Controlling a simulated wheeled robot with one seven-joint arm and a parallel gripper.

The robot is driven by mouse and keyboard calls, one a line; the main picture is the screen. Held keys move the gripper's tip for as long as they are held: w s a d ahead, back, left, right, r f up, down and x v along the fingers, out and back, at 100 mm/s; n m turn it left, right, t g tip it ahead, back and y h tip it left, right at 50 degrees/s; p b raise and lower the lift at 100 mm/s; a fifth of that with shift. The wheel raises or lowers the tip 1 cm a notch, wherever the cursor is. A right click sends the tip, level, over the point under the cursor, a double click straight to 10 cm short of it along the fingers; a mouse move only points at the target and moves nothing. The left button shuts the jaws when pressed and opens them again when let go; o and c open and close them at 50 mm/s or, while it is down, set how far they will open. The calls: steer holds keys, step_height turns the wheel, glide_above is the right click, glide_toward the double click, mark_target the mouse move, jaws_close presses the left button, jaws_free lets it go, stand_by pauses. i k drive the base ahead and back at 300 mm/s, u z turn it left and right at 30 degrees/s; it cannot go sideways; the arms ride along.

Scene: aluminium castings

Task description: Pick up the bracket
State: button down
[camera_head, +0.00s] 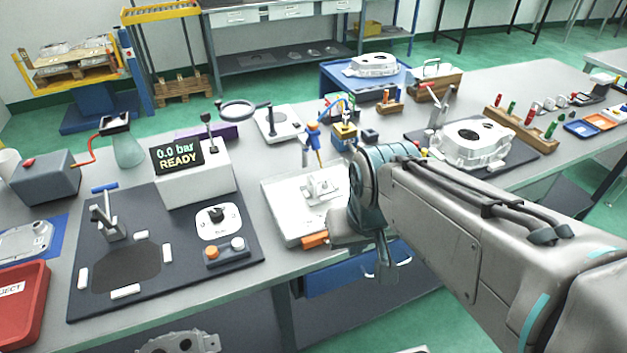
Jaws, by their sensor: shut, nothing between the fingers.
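A small light-grey metal part that looks like the bracket (321,187) lies on a white tray (292,232) at the front edge of the bench. My arm reaches in from the right, and its end hangs over the bench's front edge. My gripper (385,265) is seen small and partly covered by my wrist. It is shut and empty, to the right of and below the bracket in the picture, apart from it. My wrist covers the right part of the tray.
A test station with a "READY" display (177,155) stands left of the tray. A blue and orange tool (314,140) stands just behind it. A large casting (470,143) sits on a dark mat behind my arm. A red reject bin (22,300) is at far left.

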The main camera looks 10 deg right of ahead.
mark_target(316, 189)
steer(key=u, duration=1)
steer(key=i, duration=0.25)
steer(key=z, duration=1.05)
steer(key=k, duration=1.05)
steer(key=z, duration=0.75)
steer(key=i, duration=0.65)
steer(key=u, duration=0.5)
steer(key=i, duration=0.7)
steer(key=u, duration=0.7)
